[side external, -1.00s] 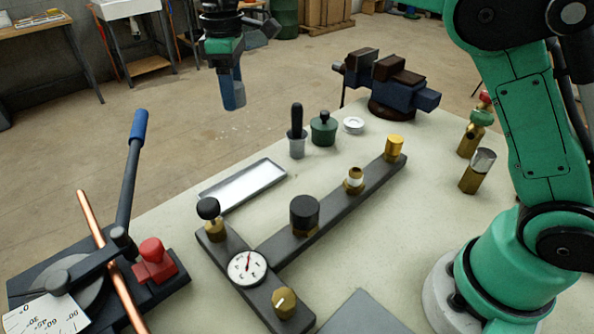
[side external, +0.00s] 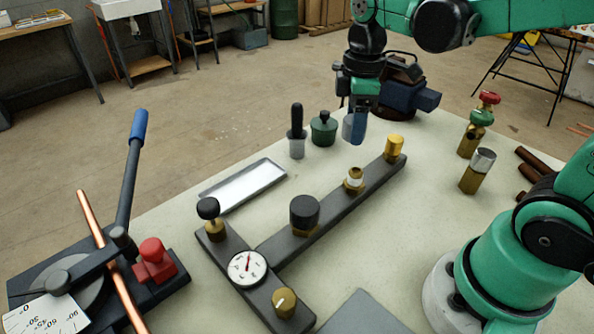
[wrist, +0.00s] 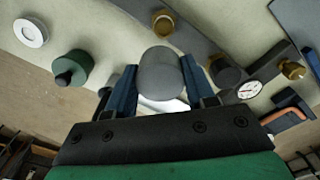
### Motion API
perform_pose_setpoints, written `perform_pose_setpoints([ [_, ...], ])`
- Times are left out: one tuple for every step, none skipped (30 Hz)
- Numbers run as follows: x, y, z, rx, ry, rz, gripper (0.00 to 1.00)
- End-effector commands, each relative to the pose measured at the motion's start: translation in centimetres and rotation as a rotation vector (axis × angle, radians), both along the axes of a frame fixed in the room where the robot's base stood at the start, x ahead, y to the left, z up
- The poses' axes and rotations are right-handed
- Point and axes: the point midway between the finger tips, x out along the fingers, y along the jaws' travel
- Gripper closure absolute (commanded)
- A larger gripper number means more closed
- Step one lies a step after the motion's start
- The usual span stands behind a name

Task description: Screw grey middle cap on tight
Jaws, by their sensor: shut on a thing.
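A grey cylindrical cap (wrist: 160,72) is held between the two blue fingers of my gripper (side external: 355,128). In the side view the cap (side external: 347,127) is largely hidden by the fingers. My gripper hangs over the back of the bench, behind and apart from the dark manifold bar (side external: 330,212).
A green pot (side external: 323,130) and a black-handled brush or tool in a cup (side external: 297,140) stand left of my gripper. A vise (side external: 415,92) stands behind. A shallow tray (side external: 243,185) and a gauge (side external: 247,267) are at the left.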

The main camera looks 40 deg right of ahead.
Motion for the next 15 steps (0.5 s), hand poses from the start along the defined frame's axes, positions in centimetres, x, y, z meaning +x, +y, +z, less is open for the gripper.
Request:
perform_pose_setpoints([
  [-0.7, -0.2, -0.4, 0.000, 0.000, -0.002, 1.00],
  [-0.9, -0.3, -0.6, 0.000, 0.000, -0.001, 1.00],
  [-1.2, -0.3, -0.8, 0.000, 0.000, -0.001, 1.00],
  [-1.4, -0.4, -0.9, 0.000, 0.000, -0.001, 1.00],
  [-1.4, -0.4, -1.1, 0.000, 0.000, -0.001, 1.00],
  [-1.5, -0.4, -1.4, 0.000, 0.000, 0.000, 1.00],
  [-1.5, -0.4, -1.6, 0.000, 0.000, 0.000, 1.00],
  [-1.5, -0.4, -1.8, 0.000, 0.000, 0.000, 1.00],
  [-1.5, -0.4, -2.2, 0.000, 0.000, 0.000, 1.00],
  [-1.5, -0.4, -2.5, -0.001, -0.001, 0.000, 1.00],
  [-1.5, -0.4, -2.8, -0.001, -0.001, 0.000, 1.00],
  [-1.5, -0.4, -3.2, -0.001, -0.001, 0.000, 1.00],
  [-1.5, -0.4, -3.5, -0.001, -0.001, 0.000, 1.00],
  [-1.4, -0.4, -3.7, -0.001, -0.001, 0.000, 1.00],
  [-1.4, -0.4, -4.1, -0.001, -0.001, 0.000, 1.00],
])
